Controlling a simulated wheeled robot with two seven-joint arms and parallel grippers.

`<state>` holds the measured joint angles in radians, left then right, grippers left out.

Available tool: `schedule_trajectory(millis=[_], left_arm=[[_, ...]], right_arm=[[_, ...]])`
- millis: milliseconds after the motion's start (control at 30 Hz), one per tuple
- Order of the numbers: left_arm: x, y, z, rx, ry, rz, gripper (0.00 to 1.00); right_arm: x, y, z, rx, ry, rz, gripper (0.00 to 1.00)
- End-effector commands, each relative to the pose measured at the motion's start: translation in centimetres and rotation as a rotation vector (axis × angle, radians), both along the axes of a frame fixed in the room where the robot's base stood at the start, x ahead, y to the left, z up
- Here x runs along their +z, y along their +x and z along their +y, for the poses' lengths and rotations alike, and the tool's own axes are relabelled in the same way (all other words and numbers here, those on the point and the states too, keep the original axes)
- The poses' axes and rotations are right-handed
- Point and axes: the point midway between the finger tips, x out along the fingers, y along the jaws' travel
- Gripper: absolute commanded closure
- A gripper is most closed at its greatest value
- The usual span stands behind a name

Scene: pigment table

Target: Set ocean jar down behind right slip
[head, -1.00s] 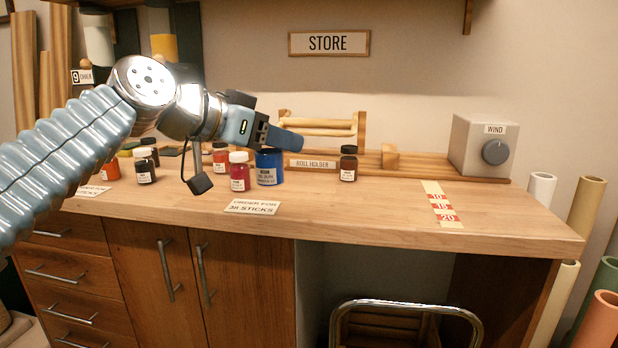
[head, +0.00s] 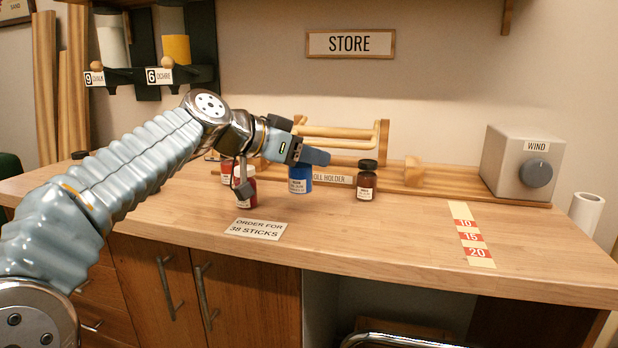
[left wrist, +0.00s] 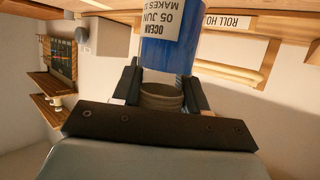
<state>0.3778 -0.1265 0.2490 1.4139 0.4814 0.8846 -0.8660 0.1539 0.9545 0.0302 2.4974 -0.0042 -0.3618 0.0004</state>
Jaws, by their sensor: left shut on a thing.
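The ocean jar (head: 300,180) is blue with a white label and stays upright in my left gripper (head: 308,155). The left wrist view shows the jar (left wrist: 170,50) with its lid between the two fingers (left wrist: 162,92). In the head view the fingers hide the lid. The jar's base appears just above the table, but I cannot tell its exact clearance. The right slip (head: 257,229), a white card reading "ORDER FOR 38 STICKS", lies flat on the table, nearer to me and left of the jar. My right gripper is out of view.
A brown jar (head: 367,182) stands to the right. The roll holder (head: 345,140) is behind. The table's front right is clear up to the numbered strip (head: 470,238).

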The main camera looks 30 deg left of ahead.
Motion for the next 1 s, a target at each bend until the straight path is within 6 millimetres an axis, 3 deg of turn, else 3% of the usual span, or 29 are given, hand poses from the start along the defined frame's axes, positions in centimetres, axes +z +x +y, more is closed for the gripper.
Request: schedule_trajectory(millis=[200, 400, 800, 833, 1000], left_arm=[[-2.5, 1.9, 0.8, 0.002, -0.002, 0.003, 0.91], [-5.1, 1.6, 0.7, 0.001, 0.000, 0.000, 0.91], [-5.6, 1.6, 0.7, 0.000, 0.000, -0.001, 0.91], [-5.5, 1.6, 0.7, 0.000, 0.000, -0.001, 0.56], [-5.4, 1.6, 0.7, 0.000, 0.000, 0.000, 0.32]], right_arm=[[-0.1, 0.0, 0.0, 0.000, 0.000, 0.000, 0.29], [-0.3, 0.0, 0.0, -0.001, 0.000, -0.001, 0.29], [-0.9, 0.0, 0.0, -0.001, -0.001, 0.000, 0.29], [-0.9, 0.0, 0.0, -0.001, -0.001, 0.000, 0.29], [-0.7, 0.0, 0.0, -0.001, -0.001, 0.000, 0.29]])
